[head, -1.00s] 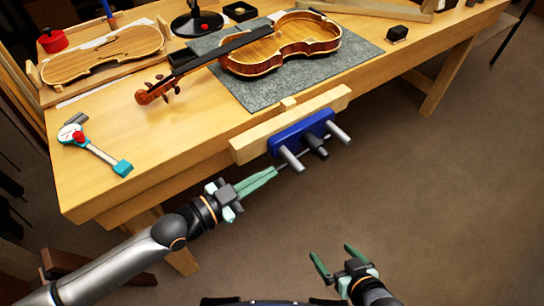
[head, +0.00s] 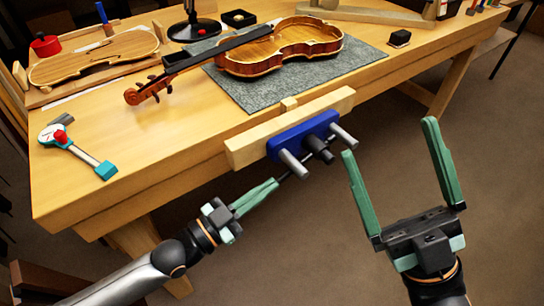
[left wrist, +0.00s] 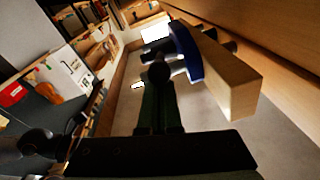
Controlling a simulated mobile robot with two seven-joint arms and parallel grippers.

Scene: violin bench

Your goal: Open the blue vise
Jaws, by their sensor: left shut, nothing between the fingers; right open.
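The blue vise (head: 289,142) is mounted on the front edge of the bench, with a pale wooden jaw (head: 243,149) behind its blue plate. Two grey rods and a dark central screw stick out from it, and a thin handle bar slants down to the left. My left gripper (head: 275,184) is shut, with its tips close to the lower end of the handle bar; I cannot tell if they touch. In the left wrist view the vise (left wrist: 186,52) is ahead of the dark fingers (left wrist: 158,85). My right gripper (head: 388,138) is open and empty, to the right of the vise.
A violin (head: 280,50) lies on a grey mat (head: 350,68) on the bench (head: 130,150). A violin plate (head: 95,58) and a teal-handled tool (head: 82,149) lie at the left. A small black block (head: 400,38) is at the right. The floor before the bench is open.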

